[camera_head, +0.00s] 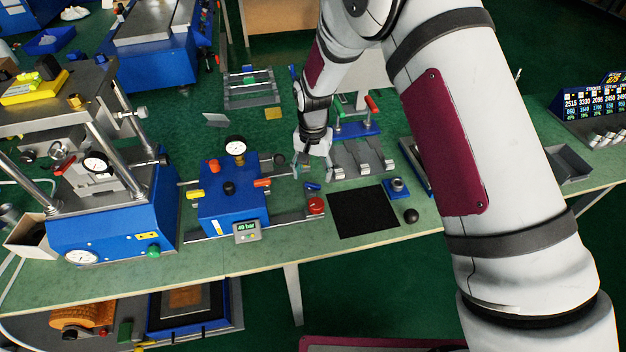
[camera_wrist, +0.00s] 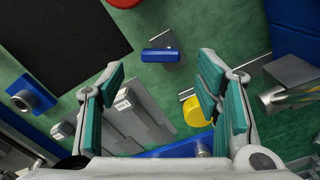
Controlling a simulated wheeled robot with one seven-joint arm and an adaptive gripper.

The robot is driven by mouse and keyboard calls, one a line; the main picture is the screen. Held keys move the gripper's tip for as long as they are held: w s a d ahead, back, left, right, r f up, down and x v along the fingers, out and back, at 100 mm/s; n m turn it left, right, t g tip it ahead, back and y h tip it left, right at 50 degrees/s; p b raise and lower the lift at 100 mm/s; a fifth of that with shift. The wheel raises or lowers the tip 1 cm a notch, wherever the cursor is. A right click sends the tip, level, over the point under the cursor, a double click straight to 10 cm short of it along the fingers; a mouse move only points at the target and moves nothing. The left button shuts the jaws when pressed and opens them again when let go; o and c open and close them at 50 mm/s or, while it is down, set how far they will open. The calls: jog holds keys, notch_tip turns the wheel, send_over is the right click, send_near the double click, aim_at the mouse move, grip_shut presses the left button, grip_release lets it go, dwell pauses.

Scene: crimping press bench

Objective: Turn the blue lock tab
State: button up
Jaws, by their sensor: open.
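The blue lock tab (camera_head: 312,187) is a small blue bar on the green bench, just left of the black mat and above the red round button. In the wrist view the blue tab (camera_wrist: 160,55) lies crosswise on a small grey plate, ahead of the fingertips and between their lines. My gripper (camera_head: 312,168) is above the bench, close behind the tab. In the wrist view my gripper (camera_wrist: 163,80) has its teal-padded fingers wide apart, with nothing between them. They appear apart from the tab.
The red button (camera_head: 316,205) is close to the tab. A blue box with gauge (camera_head: 232,200) stands to the left. The black mat (camera_head: 362,212) lies at right, with a blue block (camera_head: 398,187) beyond. Grey fixtures (camera_head: 360,160) and a yellow disc (camera_wrist: 193,110) are near my gripper.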

aim_at(313, 184)
jog(key=shift+f, duration=2.1)
jog(key=c, duration=1.2)
